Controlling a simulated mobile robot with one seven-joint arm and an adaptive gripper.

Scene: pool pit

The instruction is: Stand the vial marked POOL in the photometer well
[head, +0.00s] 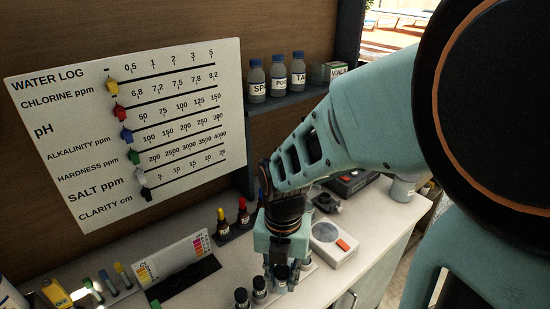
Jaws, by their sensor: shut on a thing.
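My gripper (281,268) points down over the front of the bench, closed around a dark-capped vial (281,274). Its label is too small to read, so I cannot tell whether it is the one marked POOL. Two more dark-capped vials (259,289) and (241,297) stand just left of it in a row. A white device with an orange button (333,243) lies right of my gripper. A dark device (350,184) sits farther back, partly behind my arm. I cannot tell for sure which is the photometer, and no well shows clearly.
Bottles labelled SPA, POOL and TAP (278,77) stand on a shelf beside a VIALS box (335,71). Dropper bottles (243,217) stand behind my gripper. A colour chart (172,259) is to the left. A water log board (130,125) hangs on the wall.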

